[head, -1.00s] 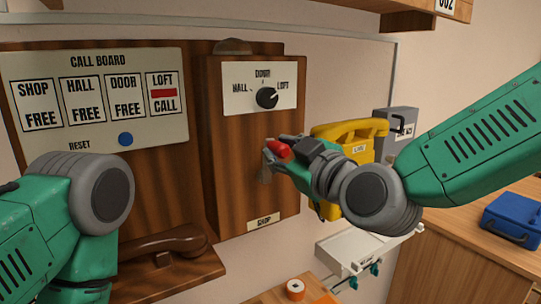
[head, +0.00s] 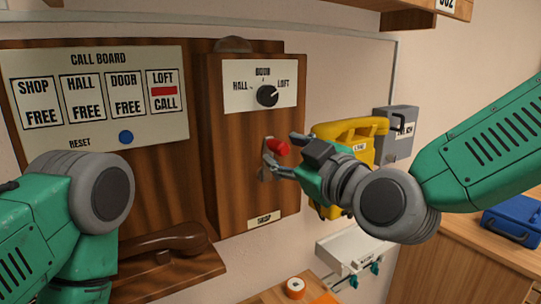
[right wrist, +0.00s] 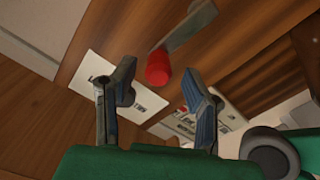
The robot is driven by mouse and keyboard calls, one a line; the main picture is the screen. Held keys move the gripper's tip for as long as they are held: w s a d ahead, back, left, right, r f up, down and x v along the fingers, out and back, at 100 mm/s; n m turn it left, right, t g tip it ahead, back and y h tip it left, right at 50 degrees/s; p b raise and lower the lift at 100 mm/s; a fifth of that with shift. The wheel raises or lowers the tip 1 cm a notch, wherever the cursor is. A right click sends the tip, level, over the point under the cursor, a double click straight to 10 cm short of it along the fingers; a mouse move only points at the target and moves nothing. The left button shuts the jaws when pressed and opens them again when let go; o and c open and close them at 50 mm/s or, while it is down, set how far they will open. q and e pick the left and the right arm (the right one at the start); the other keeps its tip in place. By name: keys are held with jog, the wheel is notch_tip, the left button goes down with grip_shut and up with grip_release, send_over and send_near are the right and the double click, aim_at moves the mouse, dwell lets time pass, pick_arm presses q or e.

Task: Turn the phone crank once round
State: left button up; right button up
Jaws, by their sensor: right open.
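The wooden phone box (head: 230,165) hangs on the wall, with a small metal crank (head: 266,174) on its front. The crank's red knob (head: 279,147) is at its upper end. My right gripper (head: 280,148) is open, its fingers apart around the knob's sides in the head view. In the right wrist view the red knob (right wrist: 158,70) stands just ahead of and between the spread fingertips (right wrist: 160,78), with a gap on both sides. The metal crank arm (right wrist: 186,28) runs up and right from it. My left arm is at the lower left; its gripper is out of sight.
A selector dial (head: 267,97) above the crank points towards LOFT. The call board (head: 95,95) shows a red CALL under LOFT. A yellow phone (head: 350,135) is close behind my right gripper. A brown handset (head: 165,240) lies on a ledge below.

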jog(key=shift+v, duration=2.45)
jog(key=s+d+f+m+g+h+b, duration=0.15)
jog(key=d+f, duration=0.25)
jog(key=f, duration=0.8)
jog(key=s+d+f+m+g+h, duration=0.2)
jog(key=s+d+f+m+g, duration=0.1)
jog(key=f, duration=0.9)
jog(key=s+d+f+m+g+h+b, duration=0.1)
jog(key=s+d+f+m+g+h, duration=0.2)
jog(key=f, duration=0.8)
jog(key=s+d+f+m+g+h, duration=0.2)
jog(key=s+d+f+g, duration=0.1)
jog(key=s+d+f, duration=0.5)
jog(key=s+d+f+m+g+h, duration=0.2)
jog(key=s+d+f+m+g, duration=0.1)
jog(key=s+d+f, duration=0.6)
jog(key=s+f+b, duration=0.1)
jog(key=s, duration=0.3)
jog(key=shift+s, duration=0.2)
jog(key=shift+w+g, duration=0.15)
jog(key=shift+g, duration=0.1)
